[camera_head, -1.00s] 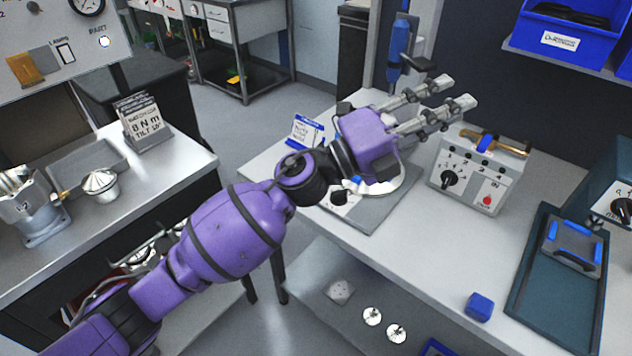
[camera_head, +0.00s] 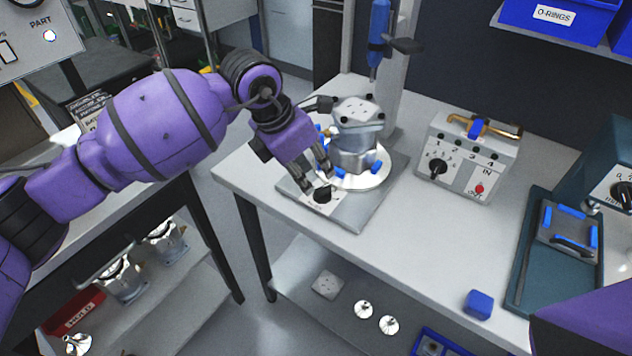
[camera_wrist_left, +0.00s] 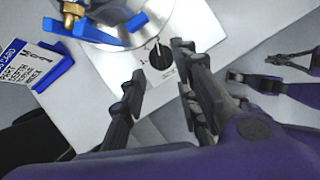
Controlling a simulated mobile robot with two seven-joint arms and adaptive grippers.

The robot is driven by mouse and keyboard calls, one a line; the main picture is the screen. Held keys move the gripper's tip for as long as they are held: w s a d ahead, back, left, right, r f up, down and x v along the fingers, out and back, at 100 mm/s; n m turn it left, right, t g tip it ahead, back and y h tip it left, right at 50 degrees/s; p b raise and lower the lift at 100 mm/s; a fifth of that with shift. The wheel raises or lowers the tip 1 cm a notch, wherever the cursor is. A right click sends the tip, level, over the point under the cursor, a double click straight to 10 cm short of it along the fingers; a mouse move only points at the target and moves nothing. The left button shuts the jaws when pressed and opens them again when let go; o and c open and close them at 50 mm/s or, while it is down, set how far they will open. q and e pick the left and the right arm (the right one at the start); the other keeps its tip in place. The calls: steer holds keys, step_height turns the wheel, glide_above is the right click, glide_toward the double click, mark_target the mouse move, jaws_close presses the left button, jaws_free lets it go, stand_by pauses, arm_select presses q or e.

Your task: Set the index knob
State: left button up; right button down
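The black index knob (camera_head: 322,194) sits on the front of a grey fixture base (camera_head: 352,218), under a round bright plate with blue clamps. My left gripper (camera_head: 318,181) reaches down over the knob with its fingers apart. What looks like my right gripper (camera_wrist_left: 247,68) shows at the right edge of that view, fingers apart and empty.
A metal housing (camera_head: 355,140) stands on the round plate. A blue block (camera_head: 479,304) lies near the bench edge. A blue-edged card (camera_wrist_left: 40,65) stands beside the fixture.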

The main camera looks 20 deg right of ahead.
mark_target(322, 188)
arm_select(q)
steer(key=x, duration=0.6)
steer(key=shift+d+f, duration=0.2)
jaws_close()
